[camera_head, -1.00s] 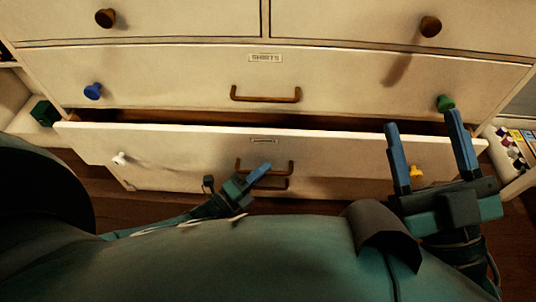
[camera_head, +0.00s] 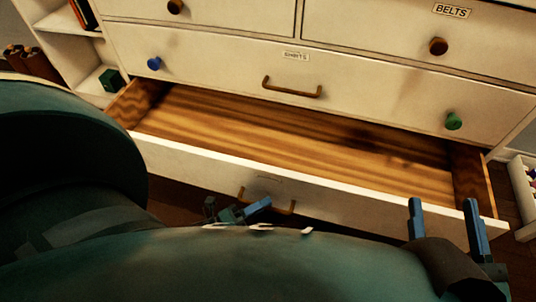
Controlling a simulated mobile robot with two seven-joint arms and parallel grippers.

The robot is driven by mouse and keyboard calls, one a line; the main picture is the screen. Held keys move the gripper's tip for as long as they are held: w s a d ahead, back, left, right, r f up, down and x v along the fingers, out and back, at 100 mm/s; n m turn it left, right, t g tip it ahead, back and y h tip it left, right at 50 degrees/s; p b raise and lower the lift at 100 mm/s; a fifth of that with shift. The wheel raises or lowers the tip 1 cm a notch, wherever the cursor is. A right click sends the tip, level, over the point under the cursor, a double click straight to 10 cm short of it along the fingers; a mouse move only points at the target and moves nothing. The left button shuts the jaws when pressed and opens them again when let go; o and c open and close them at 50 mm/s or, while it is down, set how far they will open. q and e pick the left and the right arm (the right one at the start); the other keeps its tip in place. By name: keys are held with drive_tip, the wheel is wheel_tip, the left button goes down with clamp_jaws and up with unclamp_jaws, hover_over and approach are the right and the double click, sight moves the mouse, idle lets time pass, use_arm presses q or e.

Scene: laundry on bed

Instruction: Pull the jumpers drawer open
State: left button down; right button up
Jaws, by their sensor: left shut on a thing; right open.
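The jumpers drawer (camera_head: 190,164) is the low drawer under the one labelled SHIRTS. It stands well open, and its bare wooden inside shows, empty where I can see it. Its label is too faint to read. My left gripper (camera_head: 258,206) is at the drawer front, shut on the brown bar handle (camera_head: 290,207), which is partly hidden by the gripper. My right gripper (camera_head: 444,212) is open and empty, with its blue fingers pointing up in front of the drawer's right part.
The shirts drawer (camera_head: 220,68) above is shut, with a blue knob (camera_head: 154,64), a green knob (camera_head: 453,121) and a bar handle (camera_head: 291,88). A shelf (camera_head: 68,22) with a green box (camera_head: 111,80) stands at the left. A white rack (camera_head: 524,190) stands at the right.

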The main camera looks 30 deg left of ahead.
use_arm(q)
drive_tip(key=shift+s+d, duration=0.2)
drive_tip(key=shift+s, duration=0.55)
drive_tip(key=c, duration=1.5)
unclamp_jaws()
drive_tip(key=shift+w, duration=0.1)
drive_tip(key=p+v, duration=0.1)
drive_tip(key=v, duration=1.2)
drive_tip(key=shift+a, duration=0.1)
